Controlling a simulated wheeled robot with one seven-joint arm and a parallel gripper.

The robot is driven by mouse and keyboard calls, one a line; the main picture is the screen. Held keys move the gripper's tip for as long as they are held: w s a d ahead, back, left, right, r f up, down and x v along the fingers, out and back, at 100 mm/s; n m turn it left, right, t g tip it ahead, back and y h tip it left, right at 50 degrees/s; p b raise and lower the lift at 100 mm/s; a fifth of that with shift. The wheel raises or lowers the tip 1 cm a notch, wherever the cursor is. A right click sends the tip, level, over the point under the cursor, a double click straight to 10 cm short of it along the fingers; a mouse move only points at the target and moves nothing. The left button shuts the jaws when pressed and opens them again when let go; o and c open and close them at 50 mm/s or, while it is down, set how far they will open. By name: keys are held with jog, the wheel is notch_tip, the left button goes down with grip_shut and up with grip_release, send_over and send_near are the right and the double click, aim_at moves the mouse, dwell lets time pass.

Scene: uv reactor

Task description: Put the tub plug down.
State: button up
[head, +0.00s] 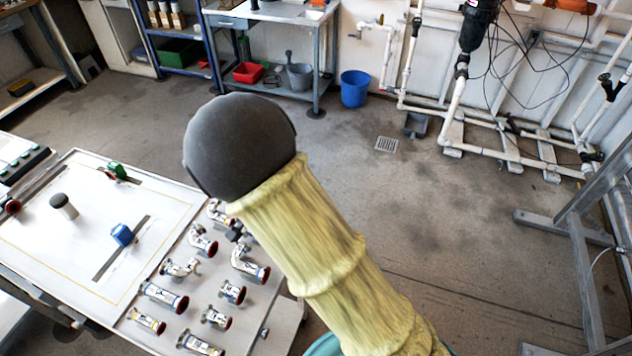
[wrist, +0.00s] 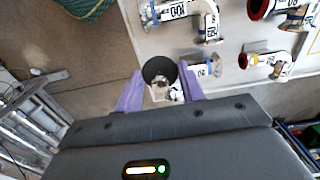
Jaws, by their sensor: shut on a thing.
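My gripper (wrist: 161,74) shows in the wrist view as two purple fingers closed on a small round thing, which I take to be the tub plug (wrist: 158,67). It has a dark rounded top, with pale and shiny metal-like parts below it. The plug is held in front of the white board with pipe fittings; its height above the board is unclear. In the head view my arm, with its yellow sleeve and dark rounded joint, hides the gripper and most or all of the plug.
A white worktop (head: 40,262) stands at the left, with a dark-topped white cylinder (head: 64,207), a blue block (head: 122,235) and a green part (head: 117,170). Several labelled pipe fittings (head: 165,297) crowd its right side. A metal frame (head: 590,250) stands at right. Floor (head: 430,220) between is clear.

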jog(key=w+d+f+n, duration=0.1)
jog(key=w+d+f, duration=0.1)
jog(key=d, duration=0.6)
jog(key=w+d+f+n, duration=0.2)
jog(key=w+d+f, duration=0.1)
jog(key=d, duration=0.6)
jog(key=w+d+f+n, duration=0.1)
jog(key=w+d+f, duration=0.1)
jog(key=d, duration=0.6)
jog(key=shift+w+d+f, duration=0.2)
jog(key=shift+w+f, duration=0.05)
jog(key=shift+f, duration=0.65)
jog(key=shift+a, duration=0.1)
